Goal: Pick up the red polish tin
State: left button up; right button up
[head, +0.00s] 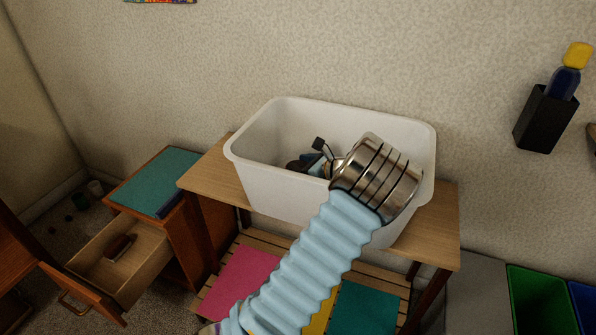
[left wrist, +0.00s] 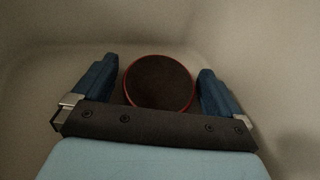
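The red polish tin (left wrist: 158,84) shows in the left wrist view as a round, dark-topped disc with a thin red rim. It lies inside the white crate (head: 270,185), near the crate's pale inner wall. My left gripper (left wrist: 160,70) is open, with one blue finger on each side of the tin. Small gaps show between the fingers and the tin, so it is not gripped. In the head view my left gripper (head: 316,160) reaches down into the crate, and I cannot make out the tin there. My right gripper is not in view.
The crate stands on a wooden table (head: 438,225) against the wall. At left, a cabinet with a teal top (head: 155,178) has an open drawer (head: 125,265) holding a dark red-brown item (head: 118,247). A black wall holder (head: 546,118) hangs at right, above a green bin (head: 540,300).

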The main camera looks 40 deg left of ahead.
pick_arm(q)
jog(key=c, duration=1)
jog(key=shift+o, duration=0.2)
jog(key=shift+r, duration=0.15)
